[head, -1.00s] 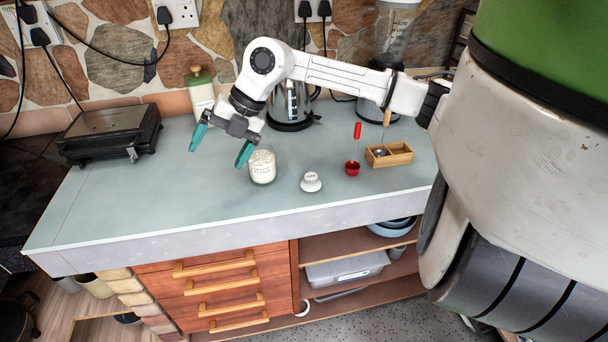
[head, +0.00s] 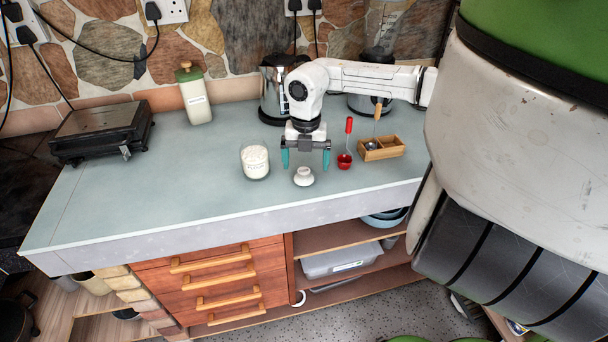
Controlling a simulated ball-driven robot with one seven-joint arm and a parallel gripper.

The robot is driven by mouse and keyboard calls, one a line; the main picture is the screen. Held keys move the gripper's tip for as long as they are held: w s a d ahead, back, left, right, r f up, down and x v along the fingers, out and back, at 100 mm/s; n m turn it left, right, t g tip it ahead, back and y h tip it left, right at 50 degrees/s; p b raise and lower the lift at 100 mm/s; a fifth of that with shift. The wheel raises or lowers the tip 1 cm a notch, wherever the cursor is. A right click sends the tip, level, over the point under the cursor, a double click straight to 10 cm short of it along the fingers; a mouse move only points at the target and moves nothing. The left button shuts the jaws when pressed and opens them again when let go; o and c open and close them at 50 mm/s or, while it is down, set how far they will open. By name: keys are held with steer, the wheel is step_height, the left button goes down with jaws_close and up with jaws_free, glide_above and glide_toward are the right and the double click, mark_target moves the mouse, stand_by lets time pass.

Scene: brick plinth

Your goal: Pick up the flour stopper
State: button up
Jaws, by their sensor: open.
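The flour stopper (head: 304,177) is a small white knobbed lid standing on the grey-green counter near its front edge. The glass flour jar (head: 255,162), filled with white flour and without a lid, stands just left of it. My gripper (head: 305,160) points down with its two teal fingers spread open. It appears above and slightly behind the stopper, with the fingertips to either side of it in the picture. Nothing is between the fingers, and I cannot tell the exact height gap.
A red measuring scoop (head: 345,160) stands close to the right of my gripper. A wooden box (head: 381,148) is further right. A kettle (head: 277,90) is behind my arm, a cream bottle (head: 195,97) back left and a scale (head: 103,130) far left.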

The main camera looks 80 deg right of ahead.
mark_target(304, 172)
steer(key=shift+w+d+f+p, duration=0.1)
steer(key=shift+w+f+p, duration=0.1)
steer(key=shift+f, duration=0.9)
steer(key=shift+w+d+f+p, duration=0.1)
steer(key=shift+f+p, duration=0.1)
steer(key=shift+f, duration=0.85)
steer(key=c, duration=1.1)
steer(key=shift+c, duration=0.2)
